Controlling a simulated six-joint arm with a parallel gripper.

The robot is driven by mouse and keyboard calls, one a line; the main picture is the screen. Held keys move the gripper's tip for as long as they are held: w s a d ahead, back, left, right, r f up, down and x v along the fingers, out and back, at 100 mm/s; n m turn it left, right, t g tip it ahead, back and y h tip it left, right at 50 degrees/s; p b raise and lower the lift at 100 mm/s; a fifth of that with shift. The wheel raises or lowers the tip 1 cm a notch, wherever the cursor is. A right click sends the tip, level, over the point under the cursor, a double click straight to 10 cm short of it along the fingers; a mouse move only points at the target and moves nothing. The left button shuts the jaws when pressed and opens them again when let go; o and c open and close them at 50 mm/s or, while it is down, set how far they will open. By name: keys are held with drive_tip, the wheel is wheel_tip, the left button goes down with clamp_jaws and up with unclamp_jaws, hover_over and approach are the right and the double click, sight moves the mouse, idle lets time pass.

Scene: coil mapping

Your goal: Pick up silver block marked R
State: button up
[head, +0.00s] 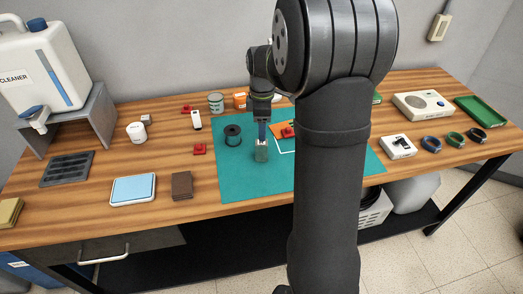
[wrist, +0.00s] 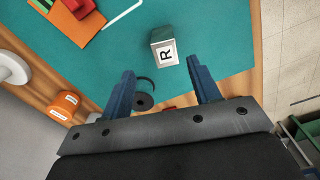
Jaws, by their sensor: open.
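The silver block marked R (wrist: 165,46) stands on the teal mat (wrist: 222,35); its white label with a black R faces my wrist camera. In the head view the block (head: 261,153) is on the same mat, right of the dark spool. My gripper (wrist: 160,66) is open, with its blue fingers apart and nothing between them. The block appears just beyond the fingertips, nearer the right finger. In the head view my gripper (head: 262,133) is above the block, and I cannot tell the exact gap.
A dark spool (head: 232,135) stands left of the block. A brown block (head: 182,185) and a blue-topped pad (head: 133,190) lie left of the mat. The mat's front is clear.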

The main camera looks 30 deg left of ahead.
sight(261, 149)
wheel_tip(261, 149, down, 5)
drive_tip(key=shift+r, duration=0.2)
drive_tip(key=shift+s+f, duration=0.2)
drive_tip(key=shift+f, duration=1.15)
drive_tip(key=shift+s+f, duration=0.2)
drive_tip(key=shift+f, duration=1.1)
clamp_jaws()
drive_tip(key=shift+r, duration=0.15)
